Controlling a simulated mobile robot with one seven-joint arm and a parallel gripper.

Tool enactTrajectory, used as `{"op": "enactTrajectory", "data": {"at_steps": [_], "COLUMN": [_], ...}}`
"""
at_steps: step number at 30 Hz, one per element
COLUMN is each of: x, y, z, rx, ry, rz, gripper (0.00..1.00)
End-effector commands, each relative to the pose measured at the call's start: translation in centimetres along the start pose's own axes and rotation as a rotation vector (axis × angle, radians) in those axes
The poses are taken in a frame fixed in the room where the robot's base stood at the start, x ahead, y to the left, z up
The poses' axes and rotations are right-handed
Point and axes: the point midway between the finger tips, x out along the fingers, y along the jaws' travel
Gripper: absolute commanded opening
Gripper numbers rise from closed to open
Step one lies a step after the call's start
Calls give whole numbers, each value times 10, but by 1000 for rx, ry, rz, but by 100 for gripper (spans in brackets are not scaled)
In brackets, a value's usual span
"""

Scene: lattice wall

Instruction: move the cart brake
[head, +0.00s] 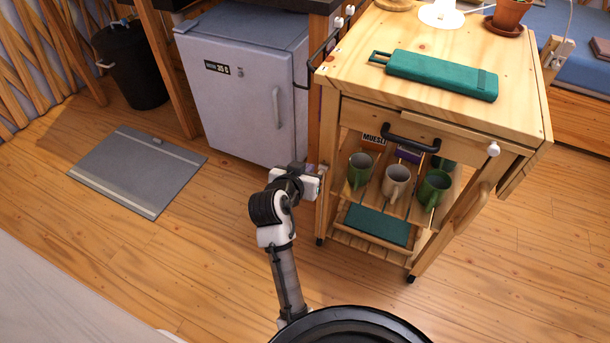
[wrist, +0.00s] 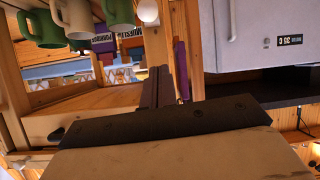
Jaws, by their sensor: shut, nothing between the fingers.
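The wooden cart (head: 425,45) stands right of my arm, on small dark casters (head: 410,279). I cannot pick out its brake for certain in either view. My gripper (head: 321,170) is beside the cart's near left leg, its fingers pointing toward it. I cannot tell whether they touch the leg. In the wrist view my gripper's fingers (wrist: 157,86) are together with nothing between them. A slanting wooden bar (head: 476,203) is on the cart's right side.
A grey fridge (head: 245,85) stands left of the cart, close behind my gripper. A grey mat (head: 138,170) and a black bin (head: 130,65) are further left. A green case (head: 440,75) lies on the cart top. The floor in front is clear.

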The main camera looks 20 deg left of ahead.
Motion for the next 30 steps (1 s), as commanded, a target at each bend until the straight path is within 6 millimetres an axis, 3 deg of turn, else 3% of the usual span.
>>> {"op": "enactTrajectory", "data": {"at_steps": [8, 16, 30], "x": [61, 50, 47], "y": [0, 0, 0], "z": [0, 33, 38], "rx": [1, -1, 1], "ry": [-1, -3, -1], "rz": [1, -1, -2], "gripper": [0, 0, 0]}}
